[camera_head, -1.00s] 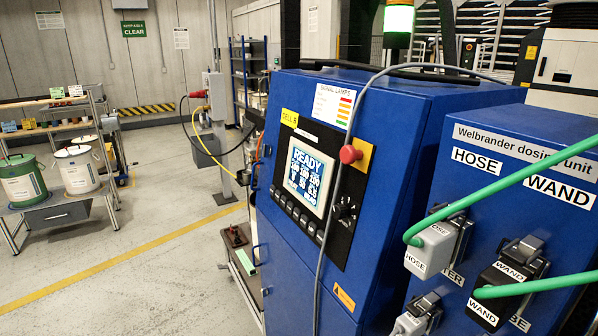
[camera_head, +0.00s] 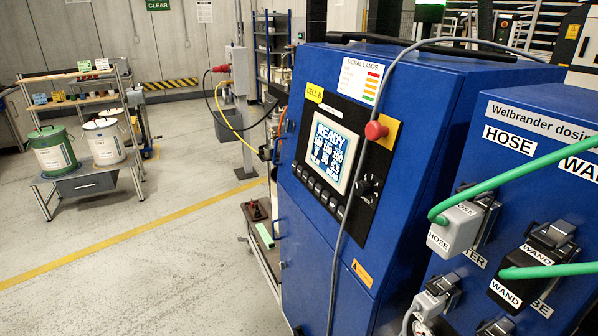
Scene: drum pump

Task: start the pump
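A blue pump cabinet (camera_head: 418,140) stands in the middle right. Its display (camera_head: 329,152) reads READY, with rows of figures below. Several small dark buttons (camera_head: 320,188) run along under the display, and a dark knob (camera_head: 368,187) sits to their right. A red mushroom button (camera_head: 376,130) on a yellow plate is above the knob. A grey cable (camera_head: 347,225) hangs down the cabinet front, passing near the red button. A green lamp (camera_head: 430,12) is lit on top. Neither of my grippers is in view.
The blue dosing unit (camera_head: 540,110) at right carries plugged connectors marked HOSE (camera_head: 455,225) and WAND (camera_head: 515,290), with green cables. A shelf rack (camera_head: 95,183) with pails stands at left. A low cart (camera_head: 262,232) is beside the cabinet.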

